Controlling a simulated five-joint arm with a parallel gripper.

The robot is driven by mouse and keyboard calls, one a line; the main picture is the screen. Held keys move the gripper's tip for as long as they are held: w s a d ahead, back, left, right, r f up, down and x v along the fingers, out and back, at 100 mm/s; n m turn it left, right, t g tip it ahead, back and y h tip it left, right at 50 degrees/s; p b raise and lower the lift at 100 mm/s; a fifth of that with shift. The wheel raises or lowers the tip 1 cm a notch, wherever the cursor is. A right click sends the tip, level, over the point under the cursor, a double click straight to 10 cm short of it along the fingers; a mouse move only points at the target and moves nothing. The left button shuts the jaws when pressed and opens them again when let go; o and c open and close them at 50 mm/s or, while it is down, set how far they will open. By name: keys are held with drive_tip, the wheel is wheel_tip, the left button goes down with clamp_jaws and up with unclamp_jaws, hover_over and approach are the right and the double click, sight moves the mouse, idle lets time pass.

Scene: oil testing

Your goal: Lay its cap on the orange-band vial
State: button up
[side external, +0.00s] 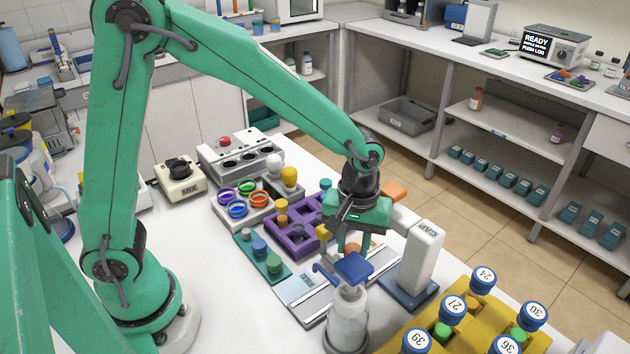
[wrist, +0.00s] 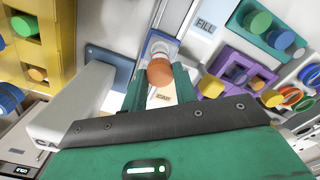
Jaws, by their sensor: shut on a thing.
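My gripper (wrist: 160,82) is shut on a round orange-brown cap (wrist: 160,72) in the wrist view; the cap sits between its two green fingertips. In the side view my gripper (side external: 350,243) points down, left of the white CAP post, and the blue pump head partly hides its tips. A small clear and whitish object (wrist: 160,45) shows just past the cap in the wrist view, perhaps the vial, but the cap hides much of it. I cannot make out an orange band or tell whether cap and vial touch.
The white CAP post (side external: 421,262) stands close beside my gripper. A pump bottle (side external: 348,318) stands nearest the camera. A yellow rack (side external: 460,318) with numbered vials is at the right front. A purple rack (side external: 288,222) and a green tray (side external: 250,262) lie to the left.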

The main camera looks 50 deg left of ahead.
drive_tip(key=o, duration=1.3)
drive_tip(key=shift+o, duration=0.2)
drive_tip(key=shift+r, duration=0.2)
drive_tip(key=shift+r, duration=3.35)
drive_tip(key=shift+s+a+r, duration=0.15)
drive_tip(key=shift+a+r, duration=0.15)
drive_tip(key=s+a+r+m+t, duration=0.2)
drive_tip(key=s+a+r+m, duration=0.1)
drive_tip(key=s+a, duration=0.3)
drive_tip(key=s+a+r+m+t, duration=0.3)
drive_tip(key=s+a+r+m, duration=0.1)
drive_tip(key=s+a, duration=0.3)
drive_tip(key=shift+s+a+r+t, duration=0.15)
drive_tip(key=shift+a+r+t, duration=0.15)
drive_tip(key=shift+a, duration=0.15)
